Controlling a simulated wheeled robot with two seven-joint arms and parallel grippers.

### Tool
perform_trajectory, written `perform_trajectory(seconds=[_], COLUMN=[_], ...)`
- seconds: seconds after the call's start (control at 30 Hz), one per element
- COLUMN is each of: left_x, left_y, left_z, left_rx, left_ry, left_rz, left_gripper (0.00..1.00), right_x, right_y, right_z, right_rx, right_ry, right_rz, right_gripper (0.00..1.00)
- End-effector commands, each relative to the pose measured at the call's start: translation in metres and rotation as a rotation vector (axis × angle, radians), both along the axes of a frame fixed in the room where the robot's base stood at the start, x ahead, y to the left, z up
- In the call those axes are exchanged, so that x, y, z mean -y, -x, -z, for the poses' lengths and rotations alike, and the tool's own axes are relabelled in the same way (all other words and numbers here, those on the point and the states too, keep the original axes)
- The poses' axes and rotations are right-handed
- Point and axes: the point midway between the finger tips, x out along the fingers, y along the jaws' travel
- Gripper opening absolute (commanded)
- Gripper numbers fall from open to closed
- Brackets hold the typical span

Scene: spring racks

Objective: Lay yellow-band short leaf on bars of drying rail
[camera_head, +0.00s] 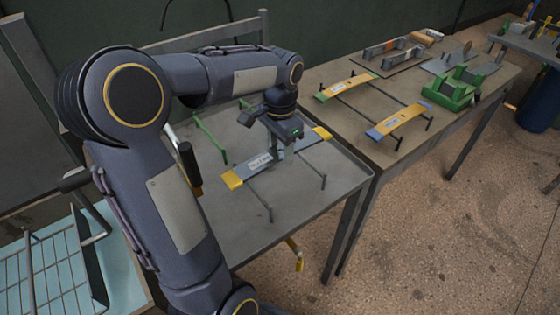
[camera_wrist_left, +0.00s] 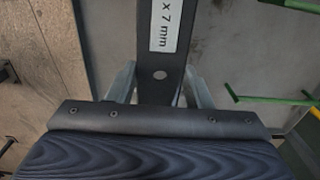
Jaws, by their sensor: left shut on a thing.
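The yellow-band short leaf (camera_head: 258,162) is a grey, slightly bowed strip with a white label and yellow ends. My left gripper (camera_head: 287,152) is shut on its middle, over the grey table. In the left wrist view the dark leaf (camera_wrist_left: 160,60) runs between the two fingers (camera_wrist_left: 160,88), with a label reading "x 7 mm" and a hole. Two thin dark bars (camera_head: 262,204) show beneath the leaf; I cannot tell whether it touches them. I cannot tell for sure which bars are the drying rail. My right gripper is not in view.
A green bar frame (camera_head: 211,138) stands on the same table, left of the leaf. A second table (camera_head: 350,128) holds a green-and-yellow leaf (camera_head: 345,87), a blue-and-yellow leaf (camera_head: 398,120) on bars, and a green fixture (camera_head: 458,90). A pale-blue gridded surface (camera_head: 65,285) is at lower left.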

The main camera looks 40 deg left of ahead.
Motion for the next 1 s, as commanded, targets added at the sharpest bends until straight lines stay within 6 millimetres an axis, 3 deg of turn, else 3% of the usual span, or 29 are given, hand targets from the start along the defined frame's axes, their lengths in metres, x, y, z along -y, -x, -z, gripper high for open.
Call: perform_trajectory(seconds=[0.5, 1.0], left_x=[0.000, 0.000], left_y=[-0.001, -0.001], left_z=[0.053, 0.061], left_rx=[0.003, 0.004], left_ry=[0.000, -0.001], left_rz=[0.000, 0.000], left_gripper=[0.09, 0.09], right_x=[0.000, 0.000], right_y=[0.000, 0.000], right_z=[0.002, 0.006], right_rx=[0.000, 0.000], right_ry=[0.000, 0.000], right_rz=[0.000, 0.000], right_gripper=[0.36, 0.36])
